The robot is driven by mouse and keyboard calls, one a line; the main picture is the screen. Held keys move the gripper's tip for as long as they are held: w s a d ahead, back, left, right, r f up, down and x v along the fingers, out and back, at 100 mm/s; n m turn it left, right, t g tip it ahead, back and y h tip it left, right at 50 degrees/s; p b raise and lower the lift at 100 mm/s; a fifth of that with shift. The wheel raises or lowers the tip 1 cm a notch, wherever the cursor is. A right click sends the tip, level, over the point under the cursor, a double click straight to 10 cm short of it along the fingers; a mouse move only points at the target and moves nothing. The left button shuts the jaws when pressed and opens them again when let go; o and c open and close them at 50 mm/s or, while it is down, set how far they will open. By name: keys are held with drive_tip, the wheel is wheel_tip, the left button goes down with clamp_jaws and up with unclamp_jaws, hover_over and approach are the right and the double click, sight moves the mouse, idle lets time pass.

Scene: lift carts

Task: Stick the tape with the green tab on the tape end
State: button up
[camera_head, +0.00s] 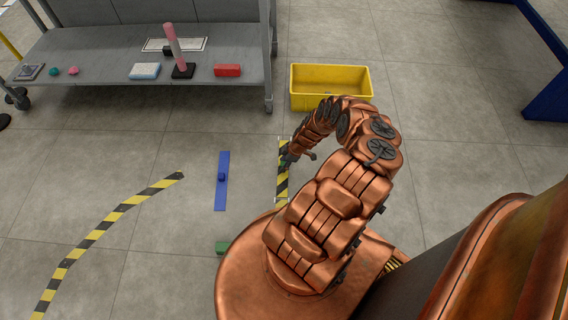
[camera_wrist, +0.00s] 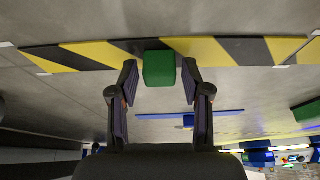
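A short yellow-black striped tape piece (camera_head: 282,191) lies on the grey floor inside small white corner marks. Its green tab (camera_wrist: 159,68) stands up from its middle in the wrist view. My gripper (camera_wrist: 159,78) is open, with one finger on each side of the tab and a small gap on both sides. In the head view my gripper (camera_head: 289,160) is over the tape piece and mostly hides the tab. A long curved striped floor tape (camera_head: 107,222) lies at the left; its tape end (camera_head: 179,177) points toward the blue strip.
A blue strip (camera_head: 221,195) with a blue knob lies between the tape end and the tape piece. A green block (camera_head: 221,247) is near my base. A yellow bin (camera_head: 331,105) and a grey cart (camera_head: 110,92) with several items stand behind. The floor between is otherwise clear.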

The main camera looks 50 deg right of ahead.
drive_tip(key=shift+o, duration=0.9)
drive_tip(key=v, duration=1.2)
